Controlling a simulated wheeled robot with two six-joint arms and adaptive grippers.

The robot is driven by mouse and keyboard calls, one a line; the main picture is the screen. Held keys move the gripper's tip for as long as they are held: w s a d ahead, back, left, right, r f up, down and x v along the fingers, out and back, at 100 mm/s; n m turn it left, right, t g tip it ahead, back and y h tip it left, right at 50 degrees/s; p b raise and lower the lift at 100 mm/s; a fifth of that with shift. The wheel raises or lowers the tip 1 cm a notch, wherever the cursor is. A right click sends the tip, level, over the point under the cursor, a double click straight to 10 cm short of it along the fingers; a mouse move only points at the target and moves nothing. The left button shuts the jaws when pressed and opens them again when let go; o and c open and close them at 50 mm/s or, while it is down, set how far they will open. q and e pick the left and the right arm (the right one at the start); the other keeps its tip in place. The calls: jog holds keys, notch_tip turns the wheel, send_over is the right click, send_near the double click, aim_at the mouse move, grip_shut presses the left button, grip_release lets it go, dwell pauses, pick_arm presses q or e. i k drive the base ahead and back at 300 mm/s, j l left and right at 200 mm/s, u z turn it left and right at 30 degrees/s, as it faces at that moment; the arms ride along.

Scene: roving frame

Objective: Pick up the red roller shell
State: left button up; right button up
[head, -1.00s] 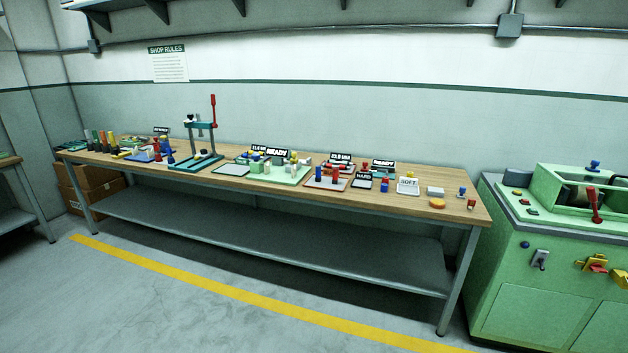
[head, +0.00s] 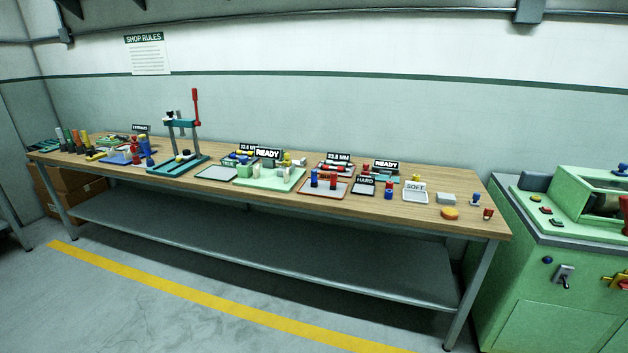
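Several small red parts stand on the long wooden workbench (head: 420,206), and I cannot tell for sure which is the red roller shell. A red cylinder (head: 333,182) stands beside a blue cylinder (head: 314,178) on a red-rimmed tray (head: 322,193). Another red part (head: 390,184) is just left of the SOFT tray (head: 415,197). A small red piece (head: 488,213) stands near the bench's right end. Neither of my grippers is in view.
A teal press (head: 181,125) with a red lever stands left of the bench's middle. A green machine (head: 560,270) stands by the bench's right end. Cardboard boxes (head: 75,195) sit under the left end. The floor in front, with a yellow line (head: 190,292), is clear.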

aim_at(332, 186)
jog(key=u, duration=0.4)
jog(key=i+l+u, duration=0.15)
jog(key=u, duration=0.15)
jog(key=i+l+u, duration=0.15)
jog(key=l+u, duration=0.15)
jog(key=i+l+u, duration=0.1)
jog(key=l+u, duration=0.2)
jog(key=l, duration=0.15)
jog(key=i+l+u, duration=0.1)
jog(key=l+u, duration=0.2)
